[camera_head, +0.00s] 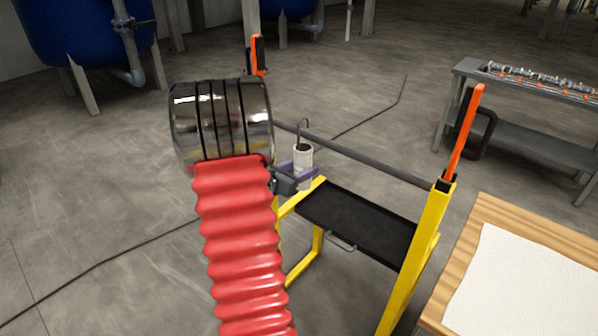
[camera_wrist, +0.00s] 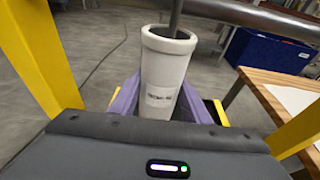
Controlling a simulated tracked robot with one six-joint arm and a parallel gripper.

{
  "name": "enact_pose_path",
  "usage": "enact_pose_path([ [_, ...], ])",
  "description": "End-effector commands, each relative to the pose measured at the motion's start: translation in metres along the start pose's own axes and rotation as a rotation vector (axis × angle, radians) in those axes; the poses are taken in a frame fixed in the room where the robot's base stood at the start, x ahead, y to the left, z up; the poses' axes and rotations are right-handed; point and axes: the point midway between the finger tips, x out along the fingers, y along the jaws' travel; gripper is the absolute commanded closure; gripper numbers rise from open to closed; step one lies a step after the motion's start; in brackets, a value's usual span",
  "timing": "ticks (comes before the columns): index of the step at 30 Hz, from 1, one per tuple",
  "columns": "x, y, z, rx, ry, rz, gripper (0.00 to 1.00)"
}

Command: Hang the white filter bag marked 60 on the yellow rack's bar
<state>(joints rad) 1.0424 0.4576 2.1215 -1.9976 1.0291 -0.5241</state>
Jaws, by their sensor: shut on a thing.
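My gripper (camera_head: 303,174) is shut on the white filter bag (camera_head: 303,156), a narrow upright cylinder with a dark hook (camera_head: 304,124) rising from its top. In the wrist view the bag (camera_wrist: 164,70) stands between the purple fingers; its printed mark is too blurred to read. The yellow rack (camera_head: 424,235) has a grey bar (camera_head: 370,161) between its two posts. The bag is at the bar's left part, with the hook beside or over the bar; I cannot tell if they touch. In the wrist view the bar (camera_wrist: 265,18) crosses behind the bag's top.
A black tray (camera_head: 355,222) lies low in the rack. Orange-tipped posts stand at both bar ends. A wooden table (camera_head: 450,290) with a white sheet is close at right, and a grey bench (camera_head: 530,135) stands behind. A cable crosses the floor. The bar's right part is clear.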

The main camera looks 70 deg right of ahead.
Motion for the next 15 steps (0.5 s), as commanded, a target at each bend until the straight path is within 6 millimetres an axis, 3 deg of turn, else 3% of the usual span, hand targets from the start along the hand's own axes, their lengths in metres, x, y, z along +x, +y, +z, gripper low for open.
enact_pose_path([
  [15, 0.026, 0.000, 0.003, -0.002, 0.000, 0.000, 0.73],
])
